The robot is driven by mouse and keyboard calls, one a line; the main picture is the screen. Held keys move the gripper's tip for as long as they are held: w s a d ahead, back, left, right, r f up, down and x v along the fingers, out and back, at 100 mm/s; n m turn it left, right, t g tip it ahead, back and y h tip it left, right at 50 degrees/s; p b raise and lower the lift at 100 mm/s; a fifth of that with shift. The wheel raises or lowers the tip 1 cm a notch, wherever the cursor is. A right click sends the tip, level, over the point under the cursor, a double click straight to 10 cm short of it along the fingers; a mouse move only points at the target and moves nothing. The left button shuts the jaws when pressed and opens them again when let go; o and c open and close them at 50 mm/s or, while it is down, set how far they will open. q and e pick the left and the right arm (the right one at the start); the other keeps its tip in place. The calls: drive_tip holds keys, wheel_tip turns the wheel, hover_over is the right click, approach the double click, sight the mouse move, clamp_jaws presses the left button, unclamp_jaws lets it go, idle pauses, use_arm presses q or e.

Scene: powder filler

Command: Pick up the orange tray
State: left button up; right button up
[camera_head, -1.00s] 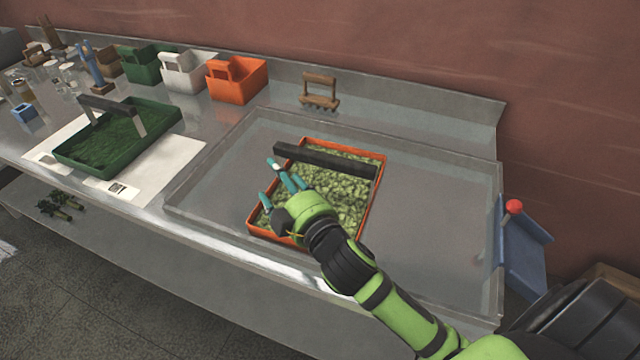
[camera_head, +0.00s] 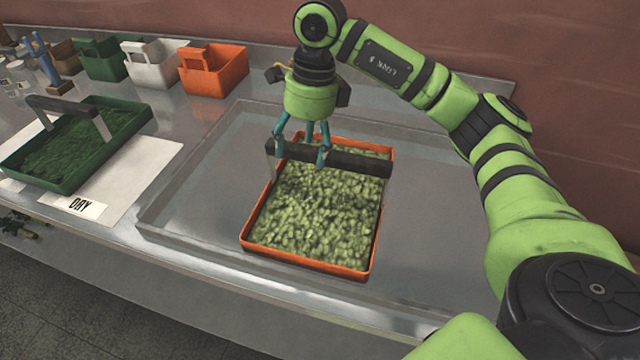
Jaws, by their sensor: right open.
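The orange tray (camera_head: 307,264) sits in the recessed metal basin, filled with green granular material. A dark bar handle (camera_head: 345,160) spans it near its far end. My right gripper (camera_head: 302,160) points down over the left part of this handle. Its teal fingers are open and come down on or around the bar; I cannot tell whether they touch it. The wrist and palm are above the tray's far left corner. My left gripper is not in view.
A green tray with a handle (camera_head: 108,160) stands on white paper marked DAY (camera_head: 85,206) at left. Orange (camera_head: 230,72), white (camera_head: 140,66) and green (camera_head: 92,62) caddies line the back. The basin floor (camera_head: 430,230) right of the tray is clear.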

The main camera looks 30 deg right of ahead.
sight(327, 158)
drive_tip(key=shift+m+h, duration=0.4)
drive_tip(key=shift+h, duration=0.5)
drive_tip(key=d, duration=0.2)
drive_tip(key=d+r, duration=0.1)
drive_tip(key=d, duration=0.1)
drive_tip(key=shift+s+r, duration=0.1)
drive_tip(key=shift+s, duration=0.05)
drive_tip(key=shift+d+f+p, duration=0.2)
drive_tip(key=shift+f+p, duration=0.1)
drive_tip(key=f+p, duration=0.2)
drive_tip(key=f, duration=0.3)
drive_tip(key=shift+d+f+p, duration=0.15)
drive_tip(key=shift+d+p, duration=0.15)
drive_tip(key=shift+p, duration=0.1)
drive_tip(key=shift+f, duration=0.4)
drive_tip(key=shift+a, duration=0.1)
clamp_jaws()
